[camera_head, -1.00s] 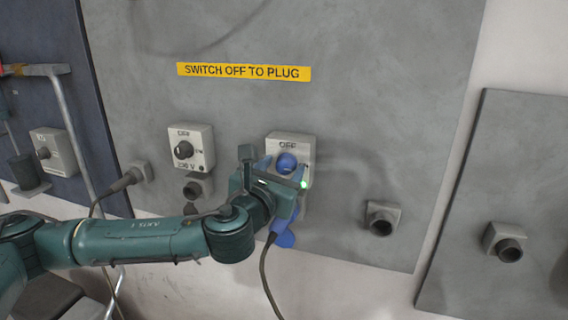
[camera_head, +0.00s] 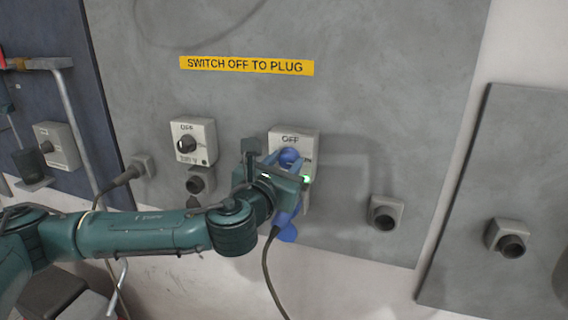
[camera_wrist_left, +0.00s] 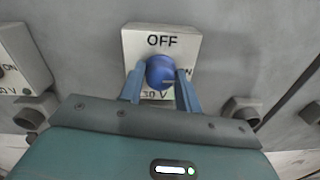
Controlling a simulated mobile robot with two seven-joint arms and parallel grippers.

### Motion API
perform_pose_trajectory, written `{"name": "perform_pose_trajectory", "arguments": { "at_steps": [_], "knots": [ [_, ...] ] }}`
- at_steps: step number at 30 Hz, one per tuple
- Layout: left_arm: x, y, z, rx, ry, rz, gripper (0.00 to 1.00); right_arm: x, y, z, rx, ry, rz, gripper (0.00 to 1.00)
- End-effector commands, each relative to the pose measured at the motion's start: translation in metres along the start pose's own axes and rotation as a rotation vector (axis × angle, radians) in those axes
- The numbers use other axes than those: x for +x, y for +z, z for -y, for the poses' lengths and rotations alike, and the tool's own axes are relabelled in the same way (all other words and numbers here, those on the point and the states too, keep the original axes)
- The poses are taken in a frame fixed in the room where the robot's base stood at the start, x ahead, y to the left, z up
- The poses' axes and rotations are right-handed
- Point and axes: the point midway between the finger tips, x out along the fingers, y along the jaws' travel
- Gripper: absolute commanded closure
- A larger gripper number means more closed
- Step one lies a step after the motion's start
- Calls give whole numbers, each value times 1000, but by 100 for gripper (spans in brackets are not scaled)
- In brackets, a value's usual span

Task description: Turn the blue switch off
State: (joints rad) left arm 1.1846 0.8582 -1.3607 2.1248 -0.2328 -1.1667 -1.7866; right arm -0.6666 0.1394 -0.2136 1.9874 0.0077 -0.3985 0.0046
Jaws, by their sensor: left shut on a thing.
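The blue switch (camera_head: 290,158) is a round knob on a pale box (camera_head: 306,140) marked OFF at the top and ON at the right. It also shows in the left wrist view (camera_wrist_left: 160,71). My left gripper (camera_head: 280,163) is at the knob, its two blue fingers on either side, shut on it. In the left wrist view the fingers (camera_wrist_left: 160,84) flank the knob left and right. The knob's pointer mark is too unclear to read. A blue plug (camera_head: 286,232) with a dark cable shows below my gripper, partly hidden by it. My right gripper is not in view.
A second switch box with a black knob (camera_head: 187,143) is to the left, with a socket (camera_head: 200,180) below it. A yellow sign (camera_head: 246,65) is above. Another socket (camera_head: 384,213) is at the right.

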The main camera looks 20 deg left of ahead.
Motion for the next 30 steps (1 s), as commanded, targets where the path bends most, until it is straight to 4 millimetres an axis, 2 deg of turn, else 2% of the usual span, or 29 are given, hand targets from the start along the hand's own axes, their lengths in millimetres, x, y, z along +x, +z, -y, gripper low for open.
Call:
{"name": "perform_pose_trajectory", "arguments": {
  "at_steps": [11,18,30],
  "knots": [
    [0,-1,0,-139,0,5,90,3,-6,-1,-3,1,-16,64],
    [0,-1,0,-346,1,11,90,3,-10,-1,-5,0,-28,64],
    [0,0,0,-729,3,26,90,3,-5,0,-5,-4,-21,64]
  ]
}}
